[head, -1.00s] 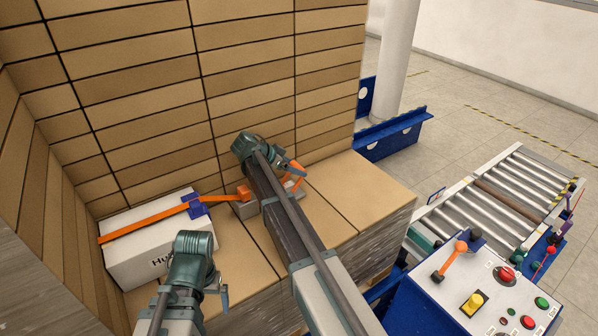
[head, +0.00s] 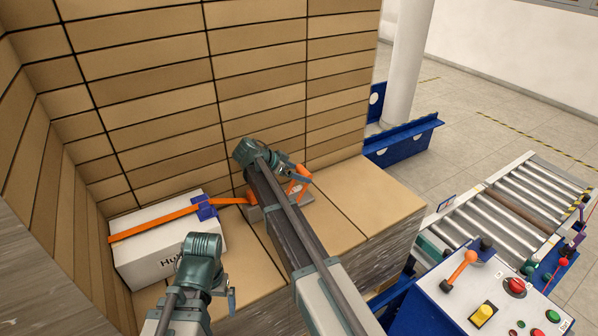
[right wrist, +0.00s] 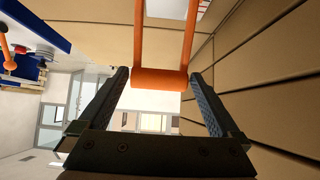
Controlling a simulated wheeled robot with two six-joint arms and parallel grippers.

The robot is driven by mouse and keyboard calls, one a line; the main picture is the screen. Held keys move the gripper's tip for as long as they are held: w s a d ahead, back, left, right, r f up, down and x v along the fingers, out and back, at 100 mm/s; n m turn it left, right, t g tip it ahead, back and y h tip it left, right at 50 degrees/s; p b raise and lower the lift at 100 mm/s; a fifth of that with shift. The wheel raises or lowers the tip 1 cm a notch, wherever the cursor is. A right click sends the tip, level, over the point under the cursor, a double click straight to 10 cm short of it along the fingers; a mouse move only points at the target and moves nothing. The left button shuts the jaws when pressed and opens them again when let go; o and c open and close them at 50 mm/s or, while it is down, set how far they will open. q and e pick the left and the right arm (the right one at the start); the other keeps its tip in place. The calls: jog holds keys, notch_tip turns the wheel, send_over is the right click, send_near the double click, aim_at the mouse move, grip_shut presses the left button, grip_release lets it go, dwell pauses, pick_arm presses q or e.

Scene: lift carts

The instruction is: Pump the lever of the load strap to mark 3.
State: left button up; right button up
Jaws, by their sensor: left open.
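The load strap (head: 155,225) is an orange band over a white box (head: 150,258), through a blue corner piece (head: 206,208), to a grey ratchet base at the wall. Its orange lever (head: 299,181) stands tilted up at the ratchet, partly hidden by my right arm. In the right wrist view the lever's crossbar (right wrist: 160,79) lies between the fingertips of my right gripper (right wrist: 160,76), its ends close to both fingers; I cannot tell whether they press on it. My left gripper (head: 231,297) is open, low in front of the box, mostly hidden by its wrist. No marks are readable.
Stacked brown cartons (head: 150,110) form a wall behind and left of the box. The carton top right of the ratchet (head: 370,200) is clear. A control panel (head: 500,300) with buttons and a roller conveyor (head: 510,205) stand at the right.

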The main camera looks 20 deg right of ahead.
pick_arm(q)
jog(key=shift+r, duration=0.1)
pick_arm(e)
jog(key=shift+r, duration=0.15)
pick_arm(q)
jog(key=shift+r+p, duration=0.3)
jog(key=shift+p, duration=0.15)
pick_arm(e)
jog(key=shift+a+r, duration=0.2)
jog(key=shift+r, duration=0.1)
pick_arm(q)
notch_tip(320, 180, up, 8)
jog(key=p, duration=0.8)
pick_arm(e)
jog(key=v, duration=1.3)
jog(key=shift+a+f, duration=0.1)
